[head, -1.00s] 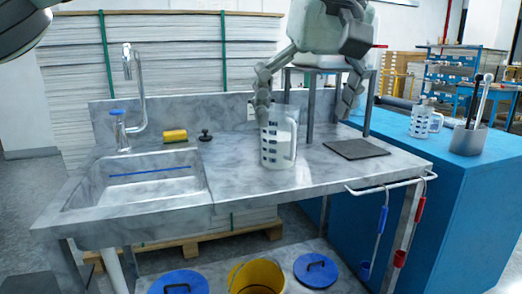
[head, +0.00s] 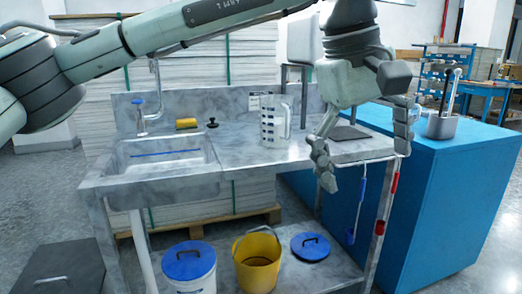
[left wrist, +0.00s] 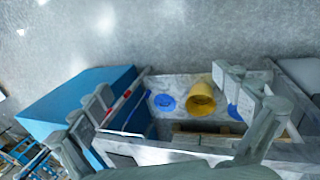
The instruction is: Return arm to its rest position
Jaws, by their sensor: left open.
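My left arm (head: 215,22) reaches across the top of the head view from the left. My left gripper (head: 362,150) hangs at its end with its fingers spread apart and nothing between them. It is in front of the counter's right end, to the right of the clear measuring pitcher (head: 272,124). The pitcher stands upright on the grey marbled counter (head: 240,148), apart from the gripper. In the left wrist view the open left gripper (left wrist: 165,88) looks down past the counter edge to the floor. My right gripper is not in view.
A rail at the counter's right end holds a blue tool (head: 357,210) and a red tool (head: 388,205). A blue cabinet (head: 440,215) stands at the right. Below are a yellow bucket (head: 257,262) and a blue-lidded bucket (head: 188,265). The sink (head: 165,160) is at the left.

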